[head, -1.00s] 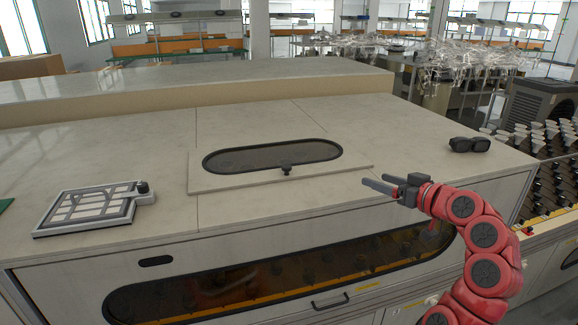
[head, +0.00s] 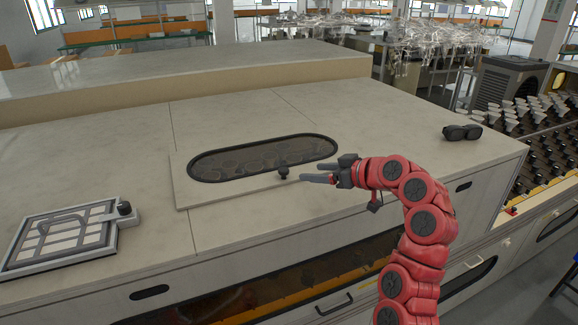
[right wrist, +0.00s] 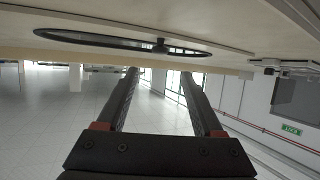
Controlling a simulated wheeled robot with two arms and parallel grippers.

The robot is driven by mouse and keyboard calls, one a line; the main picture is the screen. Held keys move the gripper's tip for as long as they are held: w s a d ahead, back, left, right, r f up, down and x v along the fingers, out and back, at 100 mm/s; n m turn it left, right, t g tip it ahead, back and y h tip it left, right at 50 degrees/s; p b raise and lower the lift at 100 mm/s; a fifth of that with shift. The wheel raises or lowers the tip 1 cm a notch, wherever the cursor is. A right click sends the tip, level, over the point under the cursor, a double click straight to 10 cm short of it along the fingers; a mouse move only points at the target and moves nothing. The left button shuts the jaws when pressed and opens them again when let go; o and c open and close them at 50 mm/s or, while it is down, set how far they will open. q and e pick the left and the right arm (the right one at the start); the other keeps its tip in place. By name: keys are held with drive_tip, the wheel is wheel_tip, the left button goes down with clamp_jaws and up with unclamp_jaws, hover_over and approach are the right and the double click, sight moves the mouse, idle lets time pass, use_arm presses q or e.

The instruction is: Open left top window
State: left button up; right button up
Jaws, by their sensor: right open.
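The top window (head: 235,160) is an oval dark pane in a black rim, set in a pale panel on the cabinet top. It lies flat, and a small black knob (head: 283,171) stands at its front right edge. The window (right wrist: 110,42) and knob (right wrist: 160,46) also show in the right wrist view, near the top of the picture. My right gripper (head: 306,177) is open and empty, its fingers pointing left just right of the knob. In the right wrist view the knob appears above and between the fingertips (right wrist: 158,72), apart from them. My left gripper is out of view.
A grey-framed grid plate (head: 65,238) with a black knob lies at the left of the cabinet top. A black twin-cylinder object (head: 462,132) lies at the right. A raised ledge (head: 190,80) runs along the back. The top between them is clear.

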sight(286, 170)
drive_tip(key=p+x, duration=0.3)
drive_tip(key=x, duration=0.7)
drive_tip(key=shift+r, duration=0.1)
drive_tip(key=shift+w+a+f, duration=0.15)
drive_tip(key=shift+f, duration=0.1)
clamp_jaws()
idle(1.0)
